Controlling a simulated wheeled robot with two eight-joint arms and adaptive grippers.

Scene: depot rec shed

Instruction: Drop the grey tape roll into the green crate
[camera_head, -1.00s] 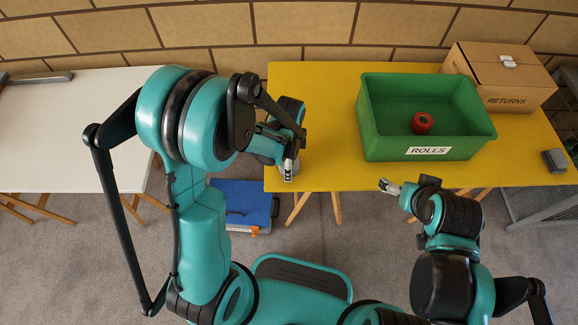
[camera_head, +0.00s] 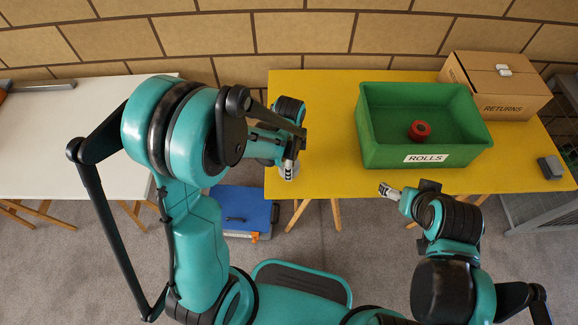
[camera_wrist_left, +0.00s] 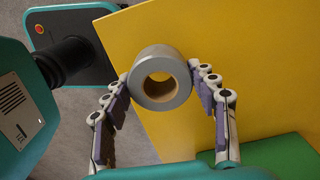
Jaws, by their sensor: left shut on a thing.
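The grey tape roll (camera_wrist_left: 178,68) is between the two fingers of my left gripper (camera_wrist_left: 160,76) in the left wrist view, its brown core facing the camera. The fingers touch it from both sides. In the head view my left gripper (camera_head: 289,172) is at the left end of the yellow table, left of the green crate; the roll there is mostly hidden by the gripper. The green crate (camera_head: 376,150), labelled ROLLS, stands on the table with a red roll (camera_head: 419,130) inside. My right gripper (camera_head: 389,191) is in front of the table's front edge; its fingers are too small to judge.
The yellow table (camera_head: 320,110) is bare between my left gripper and the crate. A RETURNS carton (camera_head: 497,105) stands behind right of the crate, and a dark grey block (camera_head: 550,167) lies at the right. A blue case (camera_head: 240,208) sits on the floor. A white table (camera_head: 60,130) is at left.

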